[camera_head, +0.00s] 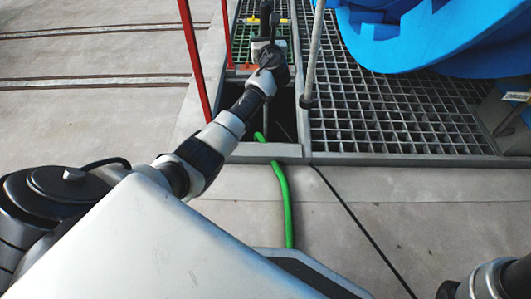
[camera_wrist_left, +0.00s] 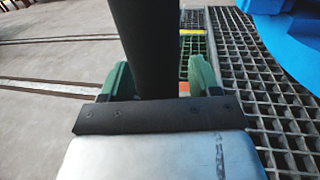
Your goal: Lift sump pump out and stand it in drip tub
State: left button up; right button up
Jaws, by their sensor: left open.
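My left gripper (camera_head: 265,38) is at the top middle of the head view, out beyond the near end of the dark sump opening (camera_head: 282,112). In the left wrist view its two green fingers (camera_wrist_left: 159,65) stand apart, with a thick dark upright shaft (camera_wrist_left: 158,35) showing between them. I cannot tell whether the fingers touch this shaft or what it belongs to. A green hose (camera_head: 284,190) comes out of the opening over its near edge. The pump's body is not clearly visible in the dark opening. I cannot make out a drip tub.
Steel grating (camera_head: 385,115) lies right of the opening, beneath a large blue body (camera_head: 440,35). Red posts (camera_head: 193,50) and a pale pole (camera_head: 314,50) stand beside the opening. A black cable (camera_head: 360,225) crosses the floor. Concrete at left (camera_head: 90,110) is clear.

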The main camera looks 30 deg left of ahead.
pick_arm(q)
grip_shut()
dwell(0.3)
jog(key=shift+r, duration=0.3)
